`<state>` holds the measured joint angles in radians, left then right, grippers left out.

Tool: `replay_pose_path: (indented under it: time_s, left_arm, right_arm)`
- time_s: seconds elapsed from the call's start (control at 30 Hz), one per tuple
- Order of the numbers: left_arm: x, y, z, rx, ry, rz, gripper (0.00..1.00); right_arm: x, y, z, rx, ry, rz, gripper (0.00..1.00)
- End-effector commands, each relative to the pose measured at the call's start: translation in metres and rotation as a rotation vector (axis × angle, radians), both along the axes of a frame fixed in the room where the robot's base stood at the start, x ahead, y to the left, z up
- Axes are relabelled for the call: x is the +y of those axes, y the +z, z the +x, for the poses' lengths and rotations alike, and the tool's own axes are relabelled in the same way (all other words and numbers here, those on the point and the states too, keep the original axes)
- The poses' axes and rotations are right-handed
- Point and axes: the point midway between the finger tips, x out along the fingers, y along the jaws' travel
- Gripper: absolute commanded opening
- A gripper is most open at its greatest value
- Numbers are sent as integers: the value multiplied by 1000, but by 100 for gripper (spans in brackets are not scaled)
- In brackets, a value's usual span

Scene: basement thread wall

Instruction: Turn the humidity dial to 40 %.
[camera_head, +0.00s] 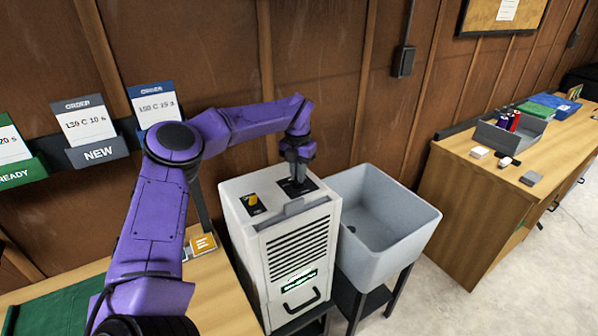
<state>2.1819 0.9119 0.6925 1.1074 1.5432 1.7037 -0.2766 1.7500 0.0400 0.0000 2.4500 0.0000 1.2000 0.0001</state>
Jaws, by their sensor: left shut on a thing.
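A white dehumidifier cabinet (297,252) with a slatted front stands between the wooden bench and the sink. Its top has two black panels. My left gripper (297,178) reaches straight down onto the right panel (311,184) and is shut on the dial there. The gripper hides the dial, so its pointer and setting cannot be read. The panel markings are too small to read. My right gripper is not in view.
A grey sink (385,215) stands close to the right of the cabinet. A wooden bench (515,180) with a grey tray (510,132) is farther right. Order card holders (98,152) hang on the wall at left. Pale floor is clear at lower right.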

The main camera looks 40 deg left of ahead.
Motion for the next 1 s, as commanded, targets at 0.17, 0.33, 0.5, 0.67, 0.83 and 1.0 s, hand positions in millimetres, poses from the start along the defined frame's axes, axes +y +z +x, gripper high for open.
replay_pose_path:
  time_s: [0.17, 0.33, 0.5, 0.67, 0.83, 1.0]
  left_arm:
    - [2, 3, 2, -11, -21, 6, 0]
    - [2, 3, 2, -11, -24, 6, 0]
    - [1, 3, 2, -11, -24, 6, 0]
    - [1, 2, 1, -8, -22, 4, 38]
    - [1, 1, 0, -5, -20, 2, 38]
    - [1, 12, 1, -7, -19, 3, 38]
  right_arm:
    - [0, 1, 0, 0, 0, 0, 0]
    - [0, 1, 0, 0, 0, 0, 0]
    - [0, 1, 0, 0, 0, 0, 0]
    - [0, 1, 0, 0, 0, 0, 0]
    - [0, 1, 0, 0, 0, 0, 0]
    - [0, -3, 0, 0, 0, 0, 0]
